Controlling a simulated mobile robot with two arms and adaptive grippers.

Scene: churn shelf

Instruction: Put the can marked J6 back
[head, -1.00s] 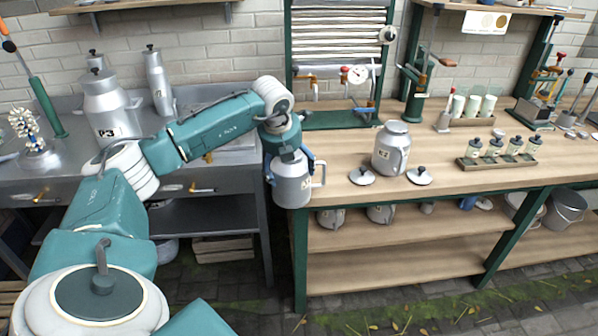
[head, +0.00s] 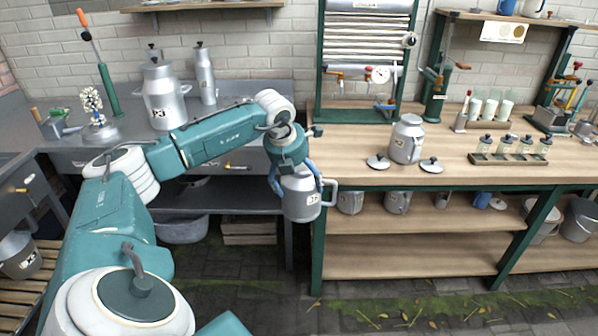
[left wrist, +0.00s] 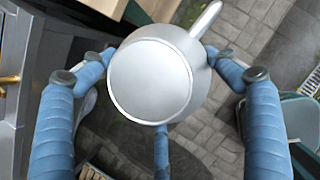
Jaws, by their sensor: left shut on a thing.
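My left gripper (head: 298,200) is shut on a grey metal can (head: 301,195) with a side handle, held upright in the air in front of the left end of the wooden bench. Its small label is too small to read surely as J6. In the left wrist view the can (left wrist: 150,82) shows from above, with its round pale top between the blue fingers and its handle pointing up and right. Paving lies below it. My right gripper is not in view.
A similar can (head: 406,140) stands on the wooden bench (head: 350,160) between two loose lids (head: 378,162) (head: 431,166). More cans (head: 397,202) stand on the shelf below. A large can (head: 163,100) stands on the steel table. A labelled can (head: 20,258) sits on a slatted rack at left.

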